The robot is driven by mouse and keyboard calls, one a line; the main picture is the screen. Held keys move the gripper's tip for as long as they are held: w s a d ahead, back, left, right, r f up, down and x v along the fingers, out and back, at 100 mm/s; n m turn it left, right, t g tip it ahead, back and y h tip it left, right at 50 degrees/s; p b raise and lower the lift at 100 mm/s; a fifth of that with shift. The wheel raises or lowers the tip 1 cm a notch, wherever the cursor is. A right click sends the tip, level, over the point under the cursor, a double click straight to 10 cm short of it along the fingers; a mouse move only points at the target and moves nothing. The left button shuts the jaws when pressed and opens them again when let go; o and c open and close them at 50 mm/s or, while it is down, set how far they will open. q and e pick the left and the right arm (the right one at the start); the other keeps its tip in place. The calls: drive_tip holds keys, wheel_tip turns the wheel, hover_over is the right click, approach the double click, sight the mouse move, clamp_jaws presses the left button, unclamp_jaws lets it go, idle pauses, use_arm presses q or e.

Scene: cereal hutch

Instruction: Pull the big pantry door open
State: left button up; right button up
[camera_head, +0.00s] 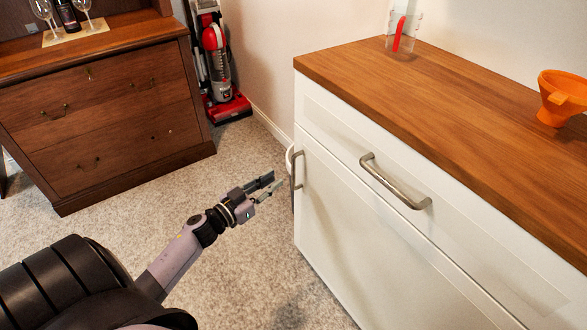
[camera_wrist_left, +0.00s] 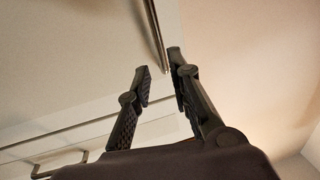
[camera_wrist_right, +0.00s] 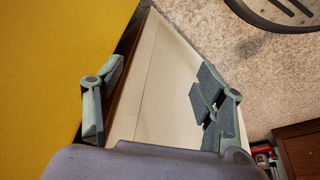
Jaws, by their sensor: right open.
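The white cabinet door (camera_head: 350,235) sits below a drawer and looks shut. It has a vertical metal handle (camera_head: 296,170) near its left edge. My left gripper (camera_head: 270,184) is just left of that handle in the head view, apart from it. In the left wrist view the left gripper (camera_wrist_left: 160,78) has its fingers spread, with nothing between them. A metal bar (camera_wrist_left: 155,35) shows just beyond the fingertips. My right gripper (camera_wrist_right: 158,82) has its fingers wide apart in the right wrist view, with a pale panel (camera_wrist_right: 160,85) beyond; it is outside the head view.
The drawer has a horizontal handle (camera_head: 395,184). The wooden top (camera_head: 465,100) holds a clear measuring jug (camera_head: 404,28) and an orange funnel (camera_head: 560,96). A brown dresser (camera_head: 105,100) and a red vacuum cleaner (camera_head: 218,65) stand behind. Open carpet (camera_head: 190,185) lies between.

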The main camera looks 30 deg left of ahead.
use_arm(q)
drive_tip(key=b, duration=0.1)
hover_over(294, 186)
drive_tip(key=shift+w+a, duration=0.2)
drive_tip(key=shift+w, duration=0.05)
drive_tip(key=shift+c, duration=0.4)
clamp_jaws()
